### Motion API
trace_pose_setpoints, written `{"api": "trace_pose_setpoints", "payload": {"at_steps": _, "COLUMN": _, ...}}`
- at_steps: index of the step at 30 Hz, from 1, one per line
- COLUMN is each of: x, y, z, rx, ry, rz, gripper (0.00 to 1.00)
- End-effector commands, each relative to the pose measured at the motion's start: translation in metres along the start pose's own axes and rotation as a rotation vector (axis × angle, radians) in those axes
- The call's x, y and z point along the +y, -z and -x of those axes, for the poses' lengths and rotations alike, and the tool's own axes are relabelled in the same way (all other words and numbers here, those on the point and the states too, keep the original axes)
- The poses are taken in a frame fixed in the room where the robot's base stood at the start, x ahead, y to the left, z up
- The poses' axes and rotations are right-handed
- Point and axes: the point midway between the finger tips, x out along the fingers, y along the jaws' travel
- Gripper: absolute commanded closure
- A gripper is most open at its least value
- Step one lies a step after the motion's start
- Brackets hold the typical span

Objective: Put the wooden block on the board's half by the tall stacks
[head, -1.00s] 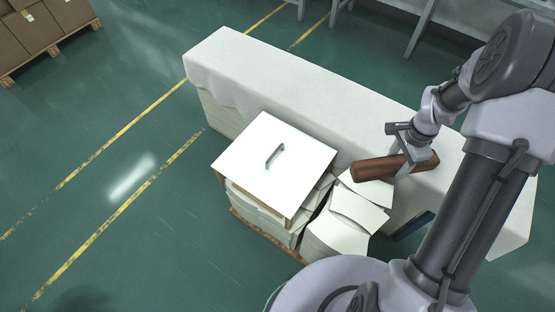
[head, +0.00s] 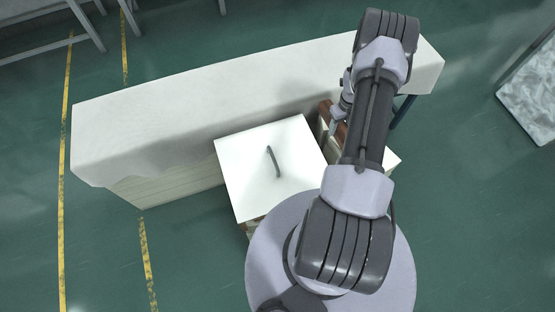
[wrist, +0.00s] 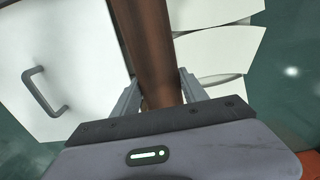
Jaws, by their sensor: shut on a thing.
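The wooden block (wrist: 150,45) is a long brown bar. My gripper (wrist: 158,88) is shut on it, with one finger on each side, in the wrist view. In the head view only small parts of the block (head: 325,113) show, because my arm covers most of it. The block is held to the right of the board (head: 245,185), over the lower sheet stacks. The board is a flat white square with a grey handle in its middle, and both its halves are bare. It also shows at the left of the wrist view (wrist: 70,55).
A long row covered in white (head: 150,125) stands behind the board. Loose white sheet stacks (wrist: 215,55) lie right of the board. The board's handle (head: 273,161) stands up from its surface. Green floor is free at left and right; a grey surface (head: 530,95) is at far right.

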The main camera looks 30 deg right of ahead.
Motion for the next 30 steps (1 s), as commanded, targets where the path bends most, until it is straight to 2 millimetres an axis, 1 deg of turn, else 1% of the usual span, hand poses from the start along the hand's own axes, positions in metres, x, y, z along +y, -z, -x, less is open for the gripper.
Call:
{"api": "trace_pose_setpoints", "payload": {"at_steps": 2, "x": -0.002, "y": 0.002, "z": -0.003, "rx": -0.002, "ry": 0.001, "rz": -0.033, "gripper": 1.00}}
{"api": "trace_pose_setpoints", "payload": {"at_steps": 5, "x": 0.015, "y": 0.003, "z": -0.007, "rx": 0.000, "ry": 0.000, "rz": -0.042, "gripper": 1.00}}
{"api": "trace_pose_setpoints", "payload": {"at_steps": 11, "x": 0.080, "y": 0.003, "z": -0.014, "rx": 0.000, "ry": 0.000, "rz": -0.037, "gripper": 1.00}}
{"api": "trace_pose_setpoints", "payload": {"at_steps": 12, "x": 0.094, "y": 0.002, "z": -0.015, "rx": -0.001, "ry": 0.000, "rz": -0.037, "gripper": 1.00}}
{"api": "trace_pose_setpoints", "payload": {"at_steps": 15, "x": 0.125, "y": 0.002, "z": -0.018, "rx": -0.001, "ry": 0.001, "rz": -0.037, "gripper": 1.00}}
{"api": "trace_pose_setpoints", "payload": {"at_steps": 18, "x": 0.146, "y": 0.002, "z": -0.019, "rx": -0.002, "ry": 0.001, "rz": -0.038, "gripper": 1.00}}
{"api": "trace_pose_setpoints", "payload": {"at_steps": 20, "x": 0.152, "y": 0.002, "z": -0.019, "rx": -0.002, "ry": 0.001, "rz": -0.039, "gripper": 1.00}}
{"api": "trace_pose_setpoints", "payload": {"at_steps": 22, "x": 0.156, "y": 0.003, "z": -0.024, "rx": -0.001, "ry": 0.001, "rz": -0.041, "gripper": 1.00}}
{"api": "trace_pose_setpoints", "payload": {"at_steps": 27, "x": 0.156, "y": 0.003, "z": -0.054, "rx": -0.001, "ry": 0.001, "rz": -0.042, "gripper": 1.00}}
{"api": "trace_pose_setpoints", "payload": {"at_steps": 28, "x": 0.156, "y": 0.003, "z": -0.057, "rx": -0.002, "ry": 0.001, "rz": -0.042, "gripper": 1.00}}
{"api": "trace_pose_setpoints", "payload": {"at_steps": 30, "x": 0.156, "y": 0.002, "z": -0.055, "rx": -0.002, "ry": 0.001, "rz": -0.042, "gripper": 1.00}}
